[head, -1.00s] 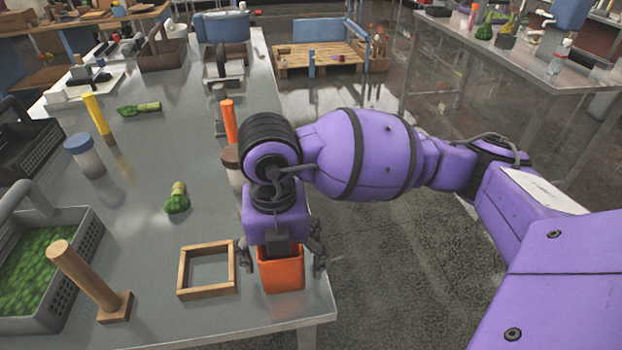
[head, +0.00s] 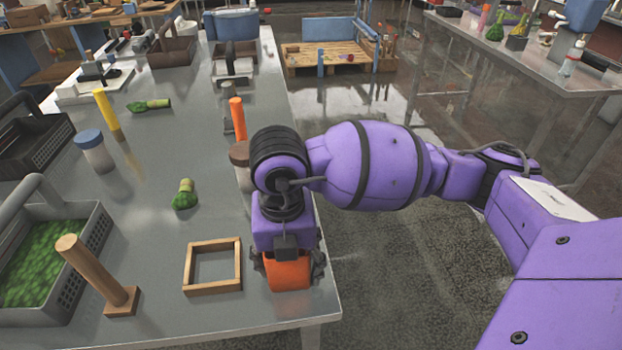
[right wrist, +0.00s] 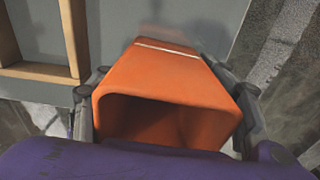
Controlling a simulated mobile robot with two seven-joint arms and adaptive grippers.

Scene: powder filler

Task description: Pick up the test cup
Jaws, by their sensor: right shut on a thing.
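The test cup is an orange, square-mouthed cup (head: 288,276) at the front right corner of the metal table. My right gripper (head: 289,266) is above it, with a finger on each side of the cup. In the right wrist view the cup (right wrist: 165,85) stands between the two fingers (right wrist: 168,115), which press on its side walls. Its open mouth faces the camera, and the inside I can see looks empty. My gripper hides the cup's upper part in the head view. My left gripper is not in view.
A wooden square frame (head: 187,270) lies just left of the cup. A wooden peg on a base (head: 95,275) and a grey basket of green pieces (head: 98,240) are further left. The table's right edge is close to the cup.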

